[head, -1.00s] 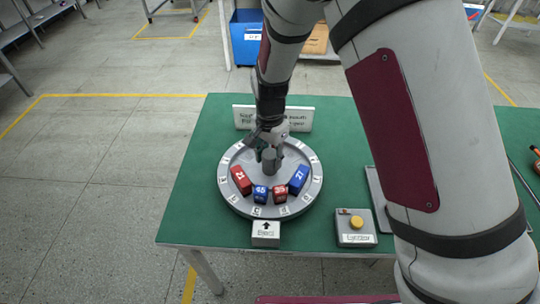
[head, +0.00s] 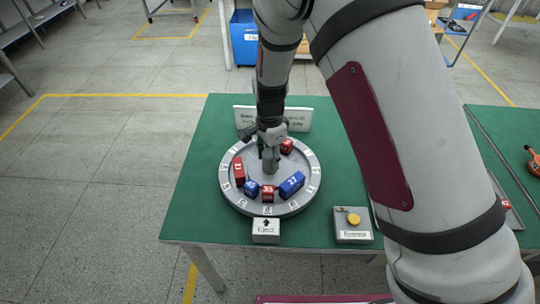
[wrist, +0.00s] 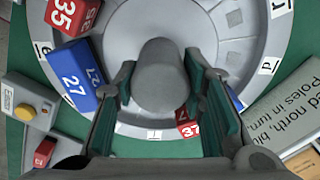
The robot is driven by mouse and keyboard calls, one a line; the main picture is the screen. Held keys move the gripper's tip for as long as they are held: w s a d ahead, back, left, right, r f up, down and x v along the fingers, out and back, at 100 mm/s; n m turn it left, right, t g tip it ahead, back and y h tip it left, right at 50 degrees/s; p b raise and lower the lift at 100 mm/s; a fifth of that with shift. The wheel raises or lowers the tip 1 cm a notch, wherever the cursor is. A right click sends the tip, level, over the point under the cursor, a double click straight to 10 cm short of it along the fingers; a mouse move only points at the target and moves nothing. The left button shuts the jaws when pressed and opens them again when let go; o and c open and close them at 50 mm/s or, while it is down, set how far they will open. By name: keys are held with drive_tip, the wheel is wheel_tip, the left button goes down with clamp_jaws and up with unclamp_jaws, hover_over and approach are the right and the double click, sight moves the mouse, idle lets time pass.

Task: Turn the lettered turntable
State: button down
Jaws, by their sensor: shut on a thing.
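The grey round turntable (head: 310,190) lies on the green table, with small white letter tags around its rim. A grey post (head: 269,167) stands at its centre and shows in the wrist view (wrist: 162,75). My gripper (head: 268,150) is shut on this post from above, one finger on each side. On the turntable sit a red block (head: 239,169), a small blue block (head: 251,187), red block 35 (head: 268,193), blue block 27 (head: 292,184) and red block 37 (head: 287,146).
The ejector box (head: 345,237) with a yellow button (head: 353,219) stands right of the plate. A printed sign (head: 300,118) stands behind the turntable. A tray (head: 506,205) with a red block is at the right, partly behind my arm. The table's left side is clear.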

idle(0.4)
drive_tip(key=c, duration=1)
unclamp_jaws()
wheel_tip(320, 180, up, 12)
